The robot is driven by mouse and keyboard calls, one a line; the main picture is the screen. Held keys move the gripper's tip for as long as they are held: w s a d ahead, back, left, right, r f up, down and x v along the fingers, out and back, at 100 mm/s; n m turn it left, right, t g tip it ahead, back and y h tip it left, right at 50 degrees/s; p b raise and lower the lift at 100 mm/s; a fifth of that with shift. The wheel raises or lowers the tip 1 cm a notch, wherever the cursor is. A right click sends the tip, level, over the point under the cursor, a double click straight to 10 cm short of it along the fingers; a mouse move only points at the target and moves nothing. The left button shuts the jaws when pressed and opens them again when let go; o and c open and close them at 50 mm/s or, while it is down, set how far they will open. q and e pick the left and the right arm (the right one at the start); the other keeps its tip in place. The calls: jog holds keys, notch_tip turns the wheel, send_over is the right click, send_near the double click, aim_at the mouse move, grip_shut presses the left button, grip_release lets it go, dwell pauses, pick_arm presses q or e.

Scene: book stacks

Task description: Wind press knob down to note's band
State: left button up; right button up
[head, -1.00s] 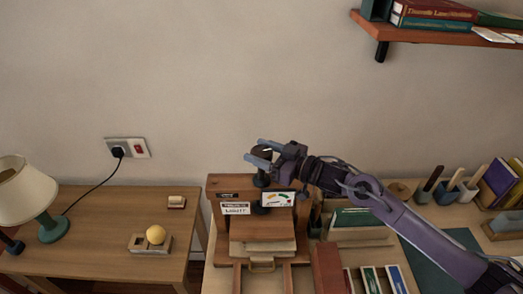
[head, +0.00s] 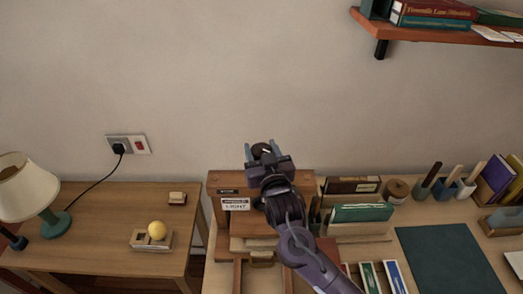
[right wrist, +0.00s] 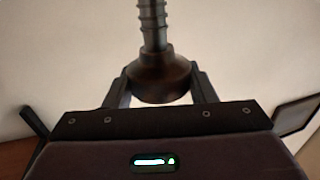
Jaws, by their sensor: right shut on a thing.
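The wooden book press (head: 216,188) stands on the desk, with stacked boards low in its frame. A white note (head: 235,204) on its front beam appears to read "LIGHT". The dark round press knob (head: 262,148) tops a threaded screw (right wrist: 153,22), seen in the right wrist view. My right gripper (head: 262,151) is shut on the knob (right wrist: 160,80), one finger on each side. My right arm covers the screw's lower part and the front beam's right side, so the gauge there is hidden. My left gripper is not in view.
A side table with a lamp (head: 27,184) and a yellow ball (head: 157,230) stands left. Right of the press are a green book in a rack (head: 362,213), pen cups (head: 446,188) and a dark green mat (head: 450,262). A wall shelf (head: 440,36) hangs upper right.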

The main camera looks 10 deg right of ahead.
jog(key=shift+r+m+h, duration=0.25)
jog(key=shift+m+h, duration=0.2)
jog(key=shift+h, duration=0.2)
jog(key=shift+r+m+h, duration=0.25)
jog(key=shift+m+h, duration=0.2)
jog(key=shift+h, duration=0.2)
jog(key=shift+w+h, duration=0.1)
jog(key=shift+h, duration=0.2)
jog(key=o, duration=1)
jog(key=shift+f, duration=0.1)
jog(key=shift+c, duration=0.2)
jog(key=shift+f, duration=0.1)
jog(key=shift+s+f, duration=0.15)
jog(key=shift+s, duration=0.2)
jog(key=s+a+b, duration=0.1)
jog(key=s+b, duration=0.1)
jog(key=s, duration=0.5)
